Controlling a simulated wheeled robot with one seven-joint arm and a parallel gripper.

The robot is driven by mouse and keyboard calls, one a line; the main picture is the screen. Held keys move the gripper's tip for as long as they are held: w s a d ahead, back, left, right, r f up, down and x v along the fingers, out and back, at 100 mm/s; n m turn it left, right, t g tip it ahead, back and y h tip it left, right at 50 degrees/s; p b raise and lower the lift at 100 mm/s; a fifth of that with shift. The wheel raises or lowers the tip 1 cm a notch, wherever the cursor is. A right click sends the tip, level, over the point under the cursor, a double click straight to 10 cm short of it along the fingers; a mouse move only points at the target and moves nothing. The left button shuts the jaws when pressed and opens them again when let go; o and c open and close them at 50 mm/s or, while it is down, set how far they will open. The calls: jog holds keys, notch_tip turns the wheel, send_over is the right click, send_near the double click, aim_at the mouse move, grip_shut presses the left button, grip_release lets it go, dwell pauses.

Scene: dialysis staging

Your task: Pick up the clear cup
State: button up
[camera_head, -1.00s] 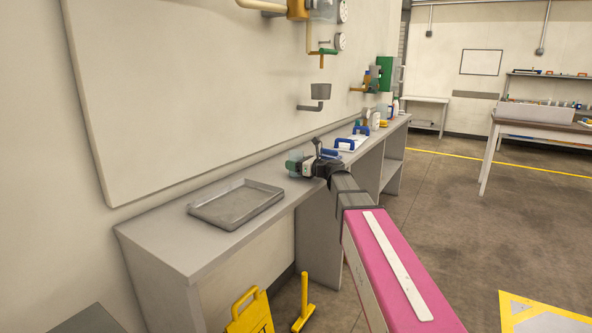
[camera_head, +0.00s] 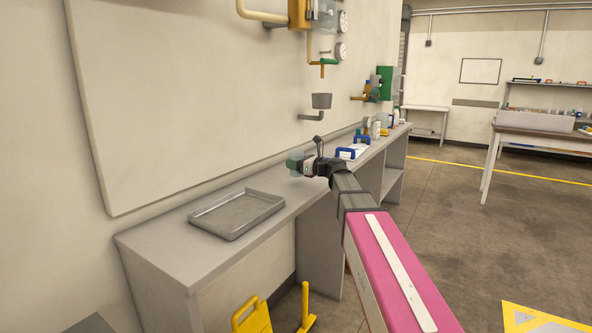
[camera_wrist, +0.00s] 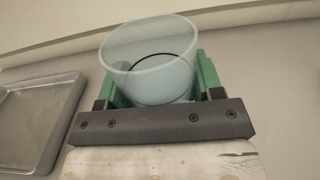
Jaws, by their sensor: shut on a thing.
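The clear cup (camera_wrist: 150,58) is a pale, see-through cup held between the green fingers of my gripper (camera_wrist: 155,88) in the wrist view. Its open rim shows at the top, and it looks tilted in that view. In the head view the cup (camera_head: 295,161) shows small and faint at the tip of my gripper (camera_head: 303,164), above the grey counter. My gripper is shut on the cup. The head view does not show the cup's base clearly.
A grey metal tray (camera_head: 237,214) lies empty on the counter (camera_head: 180,255), left of my gripper. Blue-handled items (camera_head: 346,154) and bottles (camera_head: 375,129) stand farther along. A yellow sign (camera_head: 252,316) stands below the counter's front.

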jog(key=s+a+r, duration=0.6)
jog(key=a, duration=0.3)
jog(key=shift+s+a+r, duration=0.2)
jog(key=shift+a+r, duration=0.1)
jog(key=shift+r, duration=0.1)
dwell(0.4)
